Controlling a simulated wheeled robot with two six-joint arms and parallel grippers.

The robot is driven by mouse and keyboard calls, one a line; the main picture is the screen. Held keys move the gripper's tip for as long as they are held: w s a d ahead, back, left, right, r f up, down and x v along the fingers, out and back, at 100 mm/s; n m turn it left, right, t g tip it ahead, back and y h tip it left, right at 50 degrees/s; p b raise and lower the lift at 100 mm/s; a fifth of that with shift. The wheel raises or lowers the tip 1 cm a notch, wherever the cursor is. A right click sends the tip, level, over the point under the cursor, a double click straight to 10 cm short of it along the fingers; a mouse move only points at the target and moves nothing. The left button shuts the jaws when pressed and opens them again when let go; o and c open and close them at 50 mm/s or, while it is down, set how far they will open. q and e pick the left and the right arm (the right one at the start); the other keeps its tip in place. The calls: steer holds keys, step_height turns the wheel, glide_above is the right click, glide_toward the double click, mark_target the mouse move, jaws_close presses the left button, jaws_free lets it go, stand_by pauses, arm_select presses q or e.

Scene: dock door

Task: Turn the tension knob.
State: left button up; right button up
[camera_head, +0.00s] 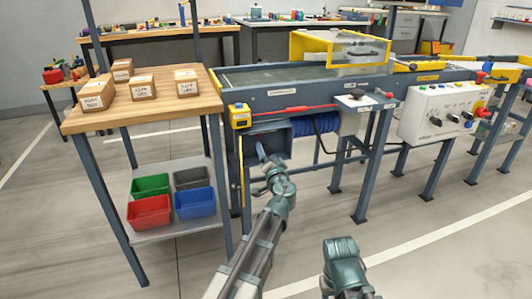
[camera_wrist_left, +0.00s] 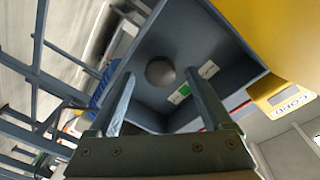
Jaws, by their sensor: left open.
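A round grey knob (camera_wrist_left: 160,71), which looks like the tension knob, sits inside a dark blue box-shaped housing (camera_wrist_left: 222,45) in the left wrist view. A green label (camera_wrist_left: 179,94) and a white label (camera_wrist_left: 208,69) are beside it. My left gripper (camera_wrist_left: 160,76) is open, with its two fingers either side of the knob in the picture; a gap seems to remain, and no contact shows. In the head view my left gripper (camera_head: 264,156) is at the housing (camera_head: 275,132) under the conveyor. The knob cannot be made out there.
A yellow box (camera_head: 239,116) is fixed by the housing; it is close at the upper right in the wrist view (camera_wrist_left: 275,40). A wooden-topped table (camera_head: 150,108) with small cartons stands left. A blue coiled hose (camera_head: 316,124) and conveyor legs (camera_head: 372,165) are right.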

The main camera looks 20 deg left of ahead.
arm_select(q)
steer(key=shift+x, duration=0.8)
jaws_close()
steer(key=shift+m, duration=0.4)
steer(key=shift+r+m+p, duration=0.1)
steer(key=shift+m+p, duration=0.35)
steer(key=shift+m, duration=0.65)
steer(key=m, duration=0.3)
steer(key=shift+g+p, duration=0.3)
steer(key=shift+p, duration=0.05)
steer(key=m+p, duration=0.1)
steer(key=m, duration=0.5)
steer(key=shift+d+g, duration=0.1)
steer(key=shift+g, duration=0.3)
